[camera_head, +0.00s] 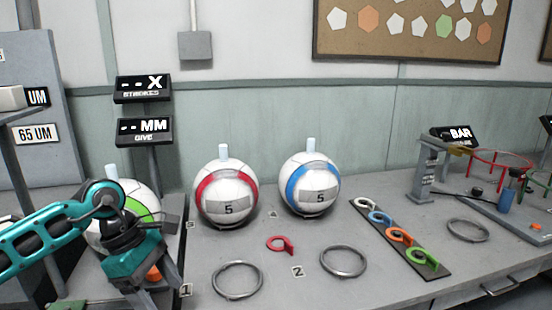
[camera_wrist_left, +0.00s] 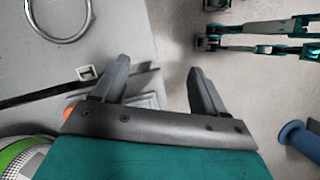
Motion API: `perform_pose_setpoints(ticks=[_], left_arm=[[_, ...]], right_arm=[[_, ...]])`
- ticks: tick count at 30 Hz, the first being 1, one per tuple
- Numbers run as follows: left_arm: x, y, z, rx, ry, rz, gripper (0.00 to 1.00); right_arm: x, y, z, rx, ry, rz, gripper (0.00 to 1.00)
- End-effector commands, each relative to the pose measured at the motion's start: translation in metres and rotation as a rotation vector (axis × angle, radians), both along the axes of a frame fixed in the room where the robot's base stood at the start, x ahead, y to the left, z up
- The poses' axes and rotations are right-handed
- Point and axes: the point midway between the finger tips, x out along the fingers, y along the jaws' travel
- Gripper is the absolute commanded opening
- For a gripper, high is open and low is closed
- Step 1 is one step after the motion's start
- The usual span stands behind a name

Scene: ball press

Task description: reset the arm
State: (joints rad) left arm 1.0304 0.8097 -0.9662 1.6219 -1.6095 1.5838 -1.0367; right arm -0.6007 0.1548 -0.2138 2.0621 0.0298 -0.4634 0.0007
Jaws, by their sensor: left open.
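My left gripper (camera_head: 162,296) hangs at the bench's left front, in front of the white ball with a green band (camera_head: 140,205). The arm partly hides the green-banded ball, which also shows at the lower left of the wrist view (camera_wrist_left: 22,158). My right gripper cannot be made out in either view.
A red-banded ball (camera_head: 226,192) and a blue-banded ball (camera_head: 310,184) stand on the bench (camera_head: 310,250). Metal rings (camera_head: 238,280), a red ring tag (camera_head: 281,244) and a rack of coloured tags (camera_head: 400,236) lie nearby. A press stand (camera_head: 428,170) is at right.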

Motion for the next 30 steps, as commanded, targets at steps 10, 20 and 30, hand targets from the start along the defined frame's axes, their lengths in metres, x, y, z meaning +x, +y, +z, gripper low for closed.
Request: perform_pose_setpoints(ticks=[10,20,30], left_arm=[[-0.058,-0.168,0.029,-0.855,0.472,0.392,0.73],[-0.035,-0.163,0.062,-1.536,1.286,1.202,0.73],[-0.076,-0.059,-0.072,1.299,-1.553,-1.631,0.73]], right_arm=[[0.004,-0.008,0.020,-0.011,-0.013,-0.020,0.65],[-0.007,-0.014,0.028,-0.022,0.004,-0.032,0.65],[-0.008,-0.023,0.043,-0.041,-0.003,-0.042,0.65]])
